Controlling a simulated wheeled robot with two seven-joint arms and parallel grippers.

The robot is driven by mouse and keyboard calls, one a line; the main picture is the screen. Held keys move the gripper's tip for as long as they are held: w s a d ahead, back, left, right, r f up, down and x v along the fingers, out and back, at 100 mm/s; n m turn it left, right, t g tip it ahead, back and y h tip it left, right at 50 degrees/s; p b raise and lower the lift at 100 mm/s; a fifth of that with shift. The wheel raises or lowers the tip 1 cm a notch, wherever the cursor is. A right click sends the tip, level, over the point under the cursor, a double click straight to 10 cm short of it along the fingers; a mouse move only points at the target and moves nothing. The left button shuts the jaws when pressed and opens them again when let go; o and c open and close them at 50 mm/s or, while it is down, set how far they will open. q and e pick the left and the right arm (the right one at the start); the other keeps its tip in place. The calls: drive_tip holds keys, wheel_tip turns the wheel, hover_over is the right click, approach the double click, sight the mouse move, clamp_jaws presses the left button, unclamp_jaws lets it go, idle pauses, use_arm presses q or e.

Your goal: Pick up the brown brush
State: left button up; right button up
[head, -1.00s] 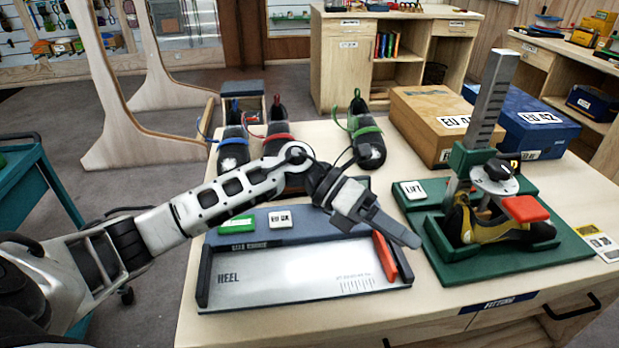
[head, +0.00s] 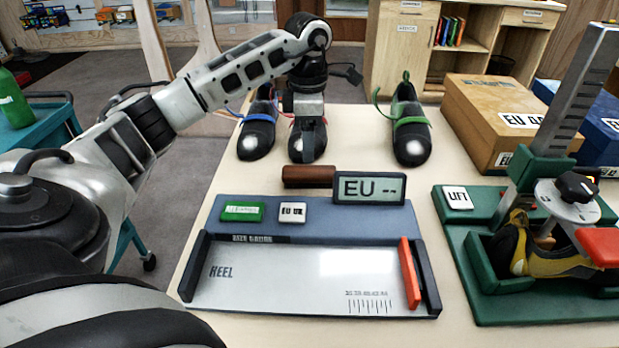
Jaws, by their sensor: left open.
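A brown brush (head: 309,176), seen as a short brown cylinder, lies on the table just behind the size gauge, left of its grey "EU --" display (head: 369,188). Its right end is next to or partly behind the display. My left gripper (head: 309,150) points down over the table, in line with the brush and seemingly behind or above it, in front of the middle shoe. It is open and apart from the brush; its fingers overlap edge-on. My right gripper is out of view.
The size gauge (head: 225,289) fills the table's front. Dark shoes stand behind the brush: one left (head: 257,138), one in the middle (head: 296,147), one right (head: 411,140). A green shoe-press base (head: 480,300) and a brown box (head: 480,110) stand at right.

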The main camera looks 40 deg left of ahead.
sight(309, 170)
use_arm(q)
drive_tip(key=shift+d+f, duration=0.2)
drive_tip(key=shift+f, duration=3.2)
drive_tip(key=c, duration=1.1)
